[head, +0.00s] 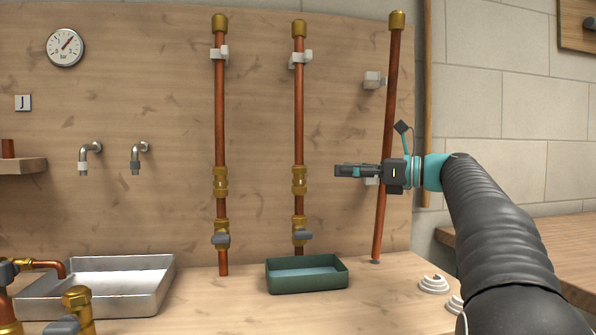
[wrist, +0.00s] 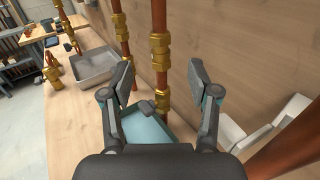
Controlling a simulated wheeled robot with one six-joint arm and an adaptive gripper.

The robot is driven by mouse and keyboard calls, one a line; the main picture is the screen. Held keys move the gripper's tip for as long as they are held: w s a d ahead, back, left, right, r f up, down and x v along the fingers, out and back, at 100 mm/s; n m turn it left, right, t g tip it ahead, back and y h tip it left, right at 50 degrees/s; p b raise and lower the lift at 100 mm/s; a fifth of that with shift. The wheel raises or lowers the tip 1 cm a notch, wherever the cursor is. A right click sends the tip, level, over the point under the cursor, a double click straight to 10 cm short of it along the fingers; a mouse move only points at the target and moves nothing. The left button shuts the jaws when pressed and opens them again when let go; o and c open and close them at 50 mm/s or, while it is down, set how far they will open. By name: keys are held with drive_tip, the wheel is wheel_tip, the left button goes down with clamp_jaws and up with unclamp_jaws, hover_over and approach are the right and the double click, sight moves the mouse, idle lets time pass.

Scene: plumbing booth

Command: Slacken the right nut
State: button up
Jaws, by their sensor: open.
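The right nut is on the brass coupling (head: 299,180) of the right fixed copper pipe (head: 299,100), above a brass valve (head: 299,236) with a grey handle. In the wrist view the coupling (wrist: 160,50) lies ahead, between the two fingers in the picture. My gripper (head: 338,170) is to the right of the coupling at about its height, apart from it. In the wrist view my gripper (wrist: 163,78) is open and empty. A similar brass coupling (head: 220,181) sits on the left pipe.
A green tray (head: 307,283) stands below the right pipe. A leaning copper pipe (head: 391,100) stands beside my wrist. White rings (head: 433,284) lie on the bench at right. A metal basin (head: 100,290) is at left. The board between the right and leaning pipes is mostly clear.

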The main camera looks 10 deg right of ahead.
sight(299, 165)
drive_tip(key=x, duration=1.2)
drive_tip(key=shift+b, duration=0.3)
clamp_jaws()
drive_tip(key=p, duration=0.2)
drive_tip(key=shift+r+g+p, duration=0.2)
drive_tip(key=shift+g+p, duration=0.2)
drive_tip(key=shift+f+n+y, duration=0.3)
drive_tip(key=shift+n, duration=0.1)
unclamp_jaws()
